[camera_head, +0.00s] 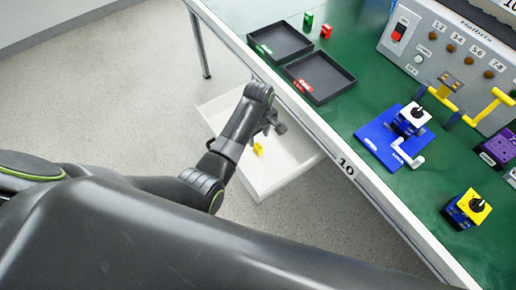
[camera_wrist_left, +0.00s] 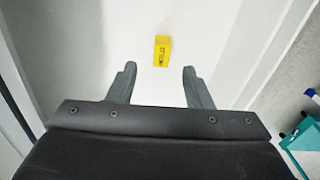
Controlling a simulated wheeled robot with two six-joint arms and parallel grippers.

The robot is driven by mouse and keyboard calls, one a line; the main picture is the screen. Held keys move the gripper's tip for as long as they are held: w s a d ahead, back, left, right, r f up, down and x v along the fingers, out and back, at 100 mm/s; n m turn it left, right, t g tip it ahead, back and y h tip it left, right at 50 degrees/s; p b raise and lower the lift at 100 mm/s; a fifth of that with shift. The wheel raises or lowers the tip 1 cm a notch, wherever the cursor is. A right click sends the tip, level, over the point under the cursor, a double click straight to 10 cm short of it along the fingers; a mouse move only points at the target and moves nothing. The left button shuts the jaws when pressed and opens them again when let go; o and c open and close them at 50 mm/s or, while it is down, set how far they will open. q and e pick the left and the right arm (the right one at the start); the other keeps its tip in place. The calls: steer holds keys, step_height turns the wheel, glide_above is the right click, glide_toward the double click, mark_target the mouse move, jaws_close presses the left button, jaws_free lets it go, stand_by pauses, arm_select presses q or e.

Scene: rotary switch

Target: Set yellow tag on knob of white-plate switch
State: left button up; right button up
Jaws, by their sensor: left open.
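The yellow tag (camera_head: 258,149) lies in the open white drawer under the table's edge. In the left wrist view the yellow tag (camera_wrist_left: 162,51) shows dark lettering and lies just beyond and between the fingertips. My left gripper (camera_head: 275,127) is over the drawer, and in its wrist view the two fingers (camera_wrist_left: 158,72) are apart with nothing between them. The white-plate switch (camera_head: 412,117) stands on a blue base on the green table, its dark knob on top. My right gripper is not in view.
The white drawer (camera_head: 278,178) has raised walls around the tag. Two black trays (camera_head: 320,76) sit by the table edge, with green and red tags (camera_head: 326,31) nearby. A yellow-plate switch (camera_head: 467,209), a purple switch (camera_head: 497,148) and a grey control panel (camera_head: 455,55) stand on the table.

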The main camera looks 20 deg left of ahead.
mark_target(258, 146)
arm_select(q)
steer(key=shift+s+f+b, duration=0.1)
steer(key=shift+f+b, duration=0.3)
steer(key=shift+f, duration=2.95)
steer(key=shift+c, duration=0.3)
jaws_close()
